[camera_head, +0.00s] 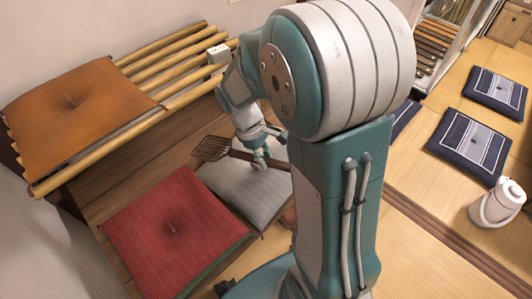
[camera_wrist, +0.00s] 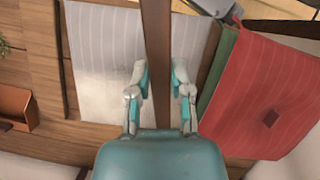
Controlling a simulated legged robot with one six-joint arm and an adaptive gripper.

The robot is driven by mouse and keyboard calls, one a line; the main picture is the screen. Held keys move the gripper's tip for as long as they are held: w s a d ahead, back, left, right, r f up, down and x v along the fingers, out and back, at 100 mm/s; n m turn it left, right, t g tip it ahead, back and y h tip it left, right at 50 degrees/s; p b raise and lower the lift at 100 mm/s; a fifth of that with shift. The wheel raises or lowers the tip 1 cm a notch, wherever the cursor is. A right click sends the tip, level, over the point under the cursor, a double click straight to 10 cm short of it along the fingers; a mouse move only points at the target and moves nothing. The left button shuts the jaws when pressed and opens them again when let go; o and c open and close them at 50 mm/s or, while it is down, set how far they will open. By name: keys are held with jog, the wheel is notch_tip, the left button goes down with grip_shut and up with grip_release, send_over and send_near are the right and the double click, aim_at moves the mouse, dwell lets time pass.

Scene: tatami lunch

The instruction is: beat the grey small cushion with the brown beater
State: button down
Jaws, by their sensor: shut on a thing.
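The grey small cushion (camera_head: 258,196) lies on the wooden floor just right of the red cushion in the head view. It fills the upper middle of the wrist view (camera_wrist: 97,55). The brown beater (camera_head: 211,149) has a flat woven head, and its handle runs right across above the cushion. In the wrist view the beater's handle (camera_wrist: 157,60) runs up from between the jaws. My gripper (camera_head: 260,160) is shut on the handle, and its fingers show on both sides of it in the wrist view (camera_wrist: 160,92). Whether the beater touches the cushion I cannot tell.
A red cushion (camera_head: 172,235) lies on a green one. An orange cushion (camera_head: 75,115) rests on a bamboo bench (camera_head: 180,68) with a small white box (camera_head: 218,53). Navy cushions (camera_head: 468,140) and a white pot (camera_head: 496,204) stand right. A brown box (camera_wrist: 18,106) shows left in the wrist view.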

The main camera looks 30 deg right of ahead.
jog(key=f, duration=0.2)
jog(key=a+f, duration=0.1)
jog(key=f, duration=0.2)
jog(key=a+f, duration=0.1)
jog(key=f, duration=0.1)
jog(key=shift+s+f, duration=0.1)
jog(key=shift+f, duration=0.1)
jog(key=shift+r, duration=0.25)
jog(key=d+r, duration=0.1)
jog(key=r, duration=0.1)
jog(key=d+r, duration=0.1)
jog(key=r, duration=0.5)
jog(key=shift+d+r, duration=0.15)
jog(key=shift+d, duration=0.25)
jog(key=f, duration=0.8)
jog(key=shift+a+f, duration=0.2)
jog(key=shift+f, duration=0.25)
notch_tip(320, 180, up, 9)
jog(key=shift+a+r, duration=0.1)
